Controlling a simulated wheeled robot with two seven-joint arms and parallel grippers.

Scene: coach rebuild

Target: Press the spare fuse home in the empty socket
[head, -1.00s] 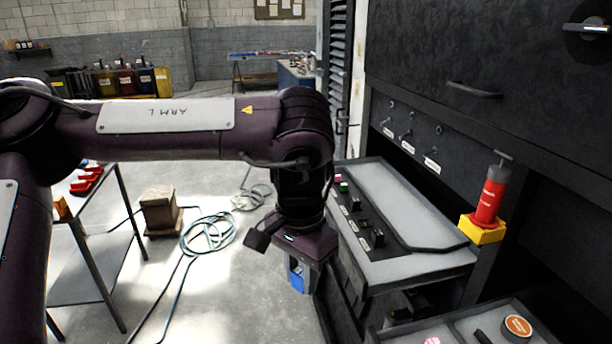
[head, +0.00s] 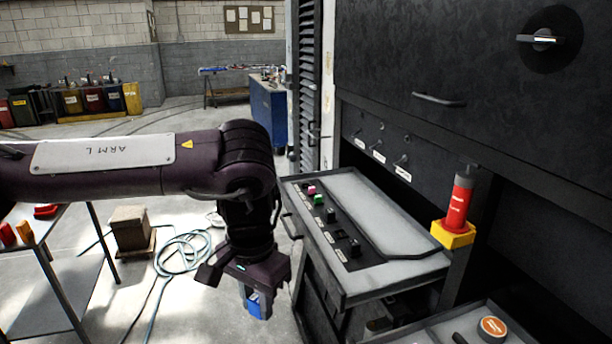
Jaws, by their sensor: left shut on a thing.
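My left gripper (head: 254,300) points down in front of the slanted desk, to its left in the picture, over the floor. It is shut on a small blue piece, which looks like the spare fuse (head: 254,298); the fingers hide most of it. The dark fuse strip (head: 333,222) runs along the left side of the desk top. It carries a pink fuse (head: 311,189), a green fuse (head: 318,199) and several dark blocks with white labels. The gripper is clear of the strip. Which socket is empty is too small to tell. My right gripper is out of view.
The grey desk top (head: 375,215) is bare beside the strip. A red canister (head: 458,205) stands in a yellow holder (head: 452,235) at its right corner. A dark cabinet wall (head: 450,60) rises behind. A tray with an orange round tin (head: 492,328) sits at the bottom right.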

